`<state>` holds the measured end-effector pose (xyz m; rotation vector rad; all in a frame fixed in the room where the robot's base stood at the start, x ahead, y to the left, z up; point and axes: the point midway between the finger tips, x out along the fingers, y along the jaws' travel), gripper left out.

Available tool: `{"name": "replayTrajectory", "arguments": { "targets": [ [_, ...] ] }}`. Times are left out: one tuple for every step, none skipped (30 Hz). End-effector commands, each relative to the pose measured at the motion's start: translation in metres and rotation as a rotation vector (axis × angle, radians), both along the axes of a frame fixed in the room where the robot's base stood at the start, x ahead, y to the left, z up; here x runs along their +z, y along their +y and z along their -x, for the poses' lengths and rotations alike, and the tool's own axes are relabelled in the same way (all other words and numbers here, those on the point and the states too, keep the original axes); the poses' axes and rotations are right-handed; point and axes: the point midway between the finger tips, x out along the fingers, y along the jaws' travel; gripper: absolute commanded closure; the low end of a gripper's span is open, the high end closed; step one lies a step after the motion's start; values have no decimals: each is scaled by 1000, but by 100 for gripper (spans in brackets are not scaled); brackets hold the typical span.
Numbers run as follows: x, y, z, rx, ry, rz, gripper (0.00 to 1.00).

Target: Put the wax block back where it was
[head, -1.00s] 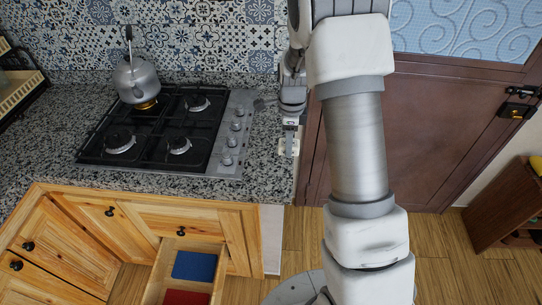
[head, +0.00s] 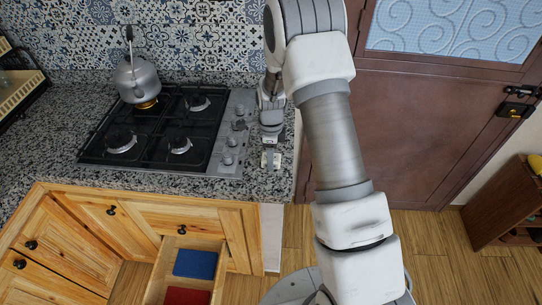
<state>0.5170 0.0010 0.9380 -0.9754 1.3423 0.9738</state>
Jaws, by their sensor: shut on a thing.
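My gripper (head: 270,150) points down over the granite counter, just right of the stove's control knobs. It is shut on a small pale cream block (head: 277,160), which looks like the wax block. The block shows at the fingertips, and the fingers partly hide it. I cannot tell whether the block touches the counter or is held just above it.
A gas stove (head: 165,130) with a steel kettle (head: 137,80) is left of my gripper. An open drawer (head: 222,262) below holds a blue item (head: 195,264) and a red item (head: 187,296). A brown door (head: 425,130) stands right of the counter (head: 258,185).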

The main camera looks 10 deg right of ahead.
Motion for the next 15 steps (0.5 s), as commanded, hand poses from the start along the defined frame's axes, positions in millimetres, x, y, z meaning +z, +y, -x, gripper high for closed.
{"name": "replayTrajectory", "arguments": {
  "targets": [
    [-3,0,0,0,0,0,93],
    [-3,0,0,0,0,0,47],
    [-2,0,0,0,0,0,39],
    [-2,0,0,0,0,0,34],
    [-2,0,0,0,0,0,29],
    [-2,0,0,0,0,0,21],
    [-2,0,0,0,0,0,18],
    [-2,0,0,0,0,0,18],
    [-1,0,0,0,0,0,18],
    [-1,0,0,0,0,0,18],
    [-1,0,0,0,0,0,18],
    [-1,0,0,0,0,0,18],
    [-1,0,0,0,0,0,18],
    [-1,0,0,0,0,0,18],
    [-1,0,0,0,0,0,18]
  ]
}}
